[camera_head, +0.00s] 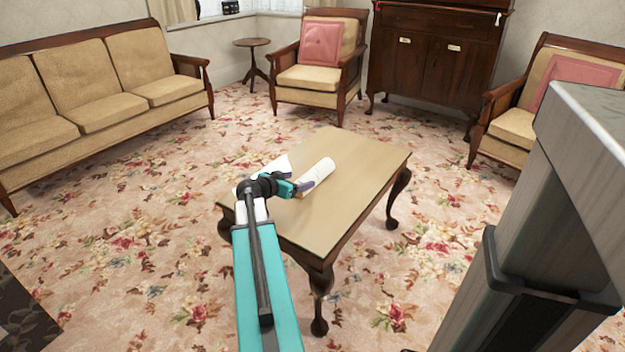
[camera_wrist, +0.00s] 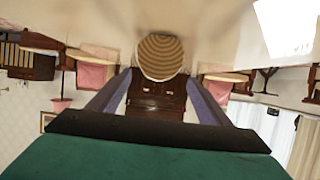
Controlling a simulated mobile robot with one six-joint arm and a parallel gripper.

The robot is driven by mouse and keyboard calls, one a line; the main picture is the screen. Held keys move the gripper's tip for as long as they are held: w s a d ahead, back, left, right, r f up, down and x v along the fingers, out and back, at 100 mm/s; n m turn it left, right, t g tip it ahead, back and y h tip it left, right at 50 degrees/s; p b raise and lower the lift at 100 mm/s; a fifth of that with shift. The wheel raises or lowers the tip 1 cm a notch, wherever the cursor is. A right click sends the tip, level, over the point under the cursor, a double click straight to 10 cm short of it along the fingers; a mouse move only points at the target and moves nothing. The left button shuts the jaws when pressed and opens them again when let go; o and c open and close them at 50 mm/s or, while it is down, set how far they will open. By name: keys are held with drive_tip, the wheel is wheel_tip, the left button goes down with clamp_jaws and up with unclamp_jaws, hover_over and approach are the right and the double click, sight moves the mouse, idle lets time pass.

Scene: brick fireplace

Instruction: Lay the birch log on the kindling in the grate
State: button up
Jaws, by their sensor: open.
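The birch log (camera_head: 319,170) is a pale, whitish cylinder lying on the wooden coffee table (camera_head: 345,202). In the wrist view its round, ringed brown end (camera_wrist: 160,57) faces me, and the picture is upside down. My gripper (camera_head: 303,187) is low over the table at the log's near end. It is open, with one purple-grey finger on each side of the log end in the wrist view (camera_wrist: 158,78). I cannot tell whether the fingertips overlap the log or touch it. The grate and kindling are not in view.
A white sheet-like thing (camera_head: 276,167) lies on the table left of the log, partly behind my arm. A sofa (camera_head: 110,80), two armchairs, a small round table (camera_head: 252,43) and a dark cabinet (camera_head: 435,55) stand around. Flowered carpet is clear between them.

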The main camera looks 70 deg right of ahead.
sight(300, 179)
drive_tip(key=shift+x, duration=1.55)
drive_tip(key=shift+s+b+x, duration=0.15)
drive_tip(key=shift+b+x, duration=0.3)
drive_tip(key=shift+x, duration=0.85)
drive_tip(key=shift+s+b+x, duration=0.2)
drive_tip(key=shift+b+x, duration=0.25)
drive_tip(key=shift+x, duration=0.85)
drive_tip(key=shift+a, duration=0.15)
drive_tip(key=c, duration=1.5)
drive_tip(key=shift+c, duration=0.2)
drive_tip(key=shift+r, duration=0.15)
